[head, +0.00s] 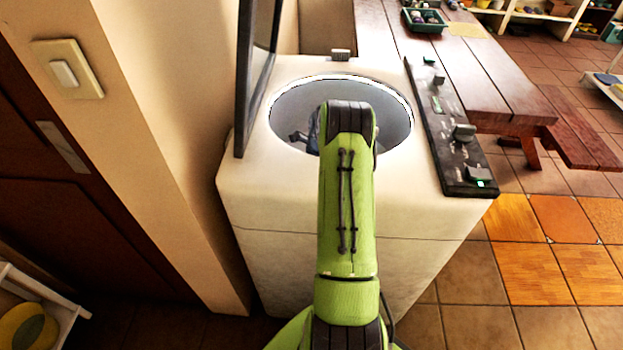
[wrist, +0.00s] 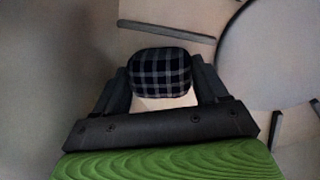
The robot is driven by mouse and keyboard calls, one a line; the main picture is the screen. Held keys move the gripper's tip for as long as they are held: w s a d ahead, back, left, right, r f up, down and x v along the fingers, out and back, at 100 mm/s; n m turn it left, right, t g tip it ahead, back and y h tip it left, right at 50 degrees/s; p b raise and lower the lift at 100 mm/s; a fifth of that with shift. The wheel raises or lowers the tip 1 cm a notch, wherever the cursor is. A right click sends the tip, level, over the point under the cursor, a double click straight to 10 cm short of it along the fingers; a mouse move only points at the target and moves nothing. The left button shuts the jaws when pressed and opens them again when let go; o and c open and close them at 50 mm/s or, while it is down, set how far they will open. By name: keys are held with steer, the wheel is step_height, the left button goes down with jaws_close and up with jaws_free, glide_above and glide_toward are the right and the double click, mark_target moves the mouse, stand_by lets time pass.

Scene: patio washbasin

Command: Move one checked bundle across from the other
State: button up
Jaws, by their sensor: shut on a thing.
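A dark checked bundle (wrist: 160,72) with pale lines sits between the two black fingers of my gripper (wrist: 161,84) in the wrist view. My gripper is shut on it. In the head view my green arm reaches down into the round tub (head: 397,125) of a white top-loading washer (head: 290,205). The arm hides most of the gripper there; a dark part of it (head: 301,137) shows inside the tub. The bundle cannot be made out in the head view. I do not see a second checked bundle in either view.
The washer's dark lid (head: 257,75) stands open at the left. A black control panel (head: 450,130) runs along its right edge. Dark ribs (wrist: 166,30) and a round plate (wrist: 270,60) show inside the tub. A wooden table (head: 480,75) stands beyond.

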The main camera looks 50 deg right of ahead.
steer(key=shift+f, duration=0.1)
steer(key=o, duration=1.2)
steer(key=shift+o, duration=0.2)
step_height(320, 180, up, 16)
steer(key=s+d+p, duration=0.1)
steer(key=d+p, duration=0.1)
steer(key=p, duration=0.1)
steer(key=shift+d+f+p, duration=0.25)
steer(key=shift+p, duration=0.05)
